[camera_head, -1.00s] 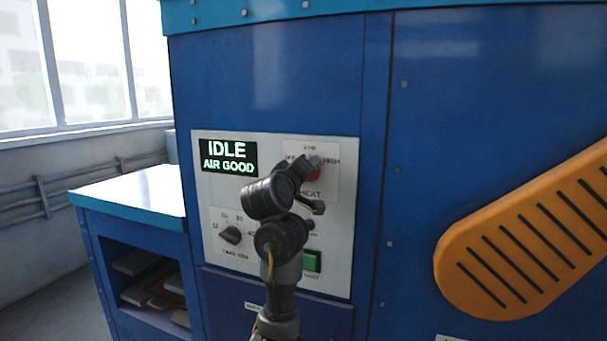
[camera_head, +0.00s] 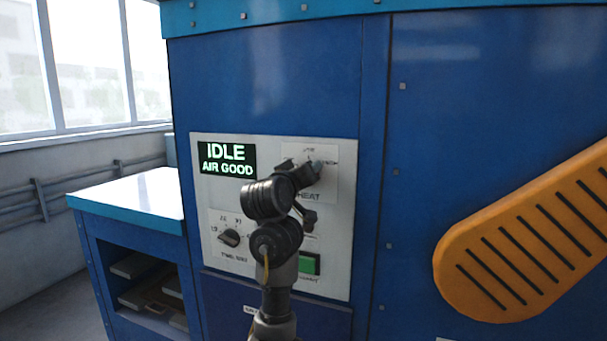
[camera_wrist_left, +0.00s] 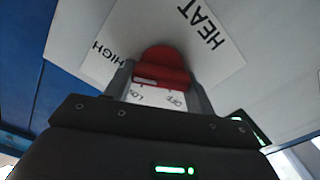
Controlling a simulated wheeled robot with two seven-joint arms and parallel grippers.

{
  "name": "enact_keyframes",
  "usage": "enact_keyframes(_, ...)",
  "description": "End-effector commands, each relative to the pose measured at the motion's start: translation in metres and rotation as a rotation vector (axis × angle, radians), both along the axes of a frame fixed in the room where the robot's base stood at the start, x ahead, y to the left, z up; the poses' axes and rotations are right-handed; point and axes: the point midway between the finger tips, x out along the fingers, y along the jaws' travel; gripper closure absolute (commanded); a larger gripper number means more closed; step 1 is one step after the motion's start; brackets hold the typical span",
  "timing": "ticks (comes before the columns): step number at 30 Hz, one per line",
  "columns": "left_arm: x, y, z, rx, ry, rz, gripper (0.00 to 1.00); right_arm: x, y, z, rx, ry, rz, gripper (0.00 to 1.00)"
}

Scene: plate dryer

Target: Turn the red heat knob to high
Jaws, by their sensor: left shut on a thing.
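The red heat knob (camera_wrist_left: 163,62) shows in the left wrist view on a white plate lettered HEAT, HIGH, LOW and OFF. My left gripper (camera_wrist_left: 159,82) has one finger on each side of the knob and is shut on it. I cannot tell which mark the knob points at. In the head view my left gripper (camera_head: 308,170) is at the heat plate (camera_head: 325,188) on the control panel, and it hides the knob. My right gripper is in neither view.
The display (camera_head: 227,158) reads IDLE, AIR GOOD. A black timer knob (camera_head: 230,237) and a green button (camera_head: 309,264) sit lower on the panel. An orange slotted guard (camera_head: 525,240) is at the right. A side table (camera_head: 140,193) stands at the left.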

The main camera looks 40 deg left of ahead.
Motion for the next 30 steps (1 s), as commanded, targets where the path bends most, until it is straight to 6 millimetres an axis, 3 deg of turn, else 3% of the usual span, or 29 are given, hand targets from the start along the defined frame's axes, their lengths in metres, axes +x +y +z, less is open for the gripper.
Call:
enact_keyframes(4, 0.001, -0.001, -0.005, -0.001, 0.012, -0.003, 0.68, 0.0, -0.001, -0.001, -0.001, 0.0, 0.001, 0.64)
enact_keyframes(5, 0.001, -0.001, -0.005, -0.001, 0.012, -0.003, 0.42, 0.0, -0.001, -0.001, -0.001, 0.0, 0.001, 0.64)
enact_keyframes(9, 0.001, -0.001, -0.003, -0.001, 0.008, -0.002, 0.24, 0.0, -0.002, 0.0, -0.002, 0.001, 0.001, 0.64)
enact_keyframes(20, -0.005, -0.001, -0.001, 0.002, 0.002, 0.0, 0.24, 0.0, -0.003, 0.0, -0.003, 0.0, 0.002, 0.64)
enact_keyframes(30, -0.063, -0.022, -0.002, 0.003, 0.002, 0.0, 0.24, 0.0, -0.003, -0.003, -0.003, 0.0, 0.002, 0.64)
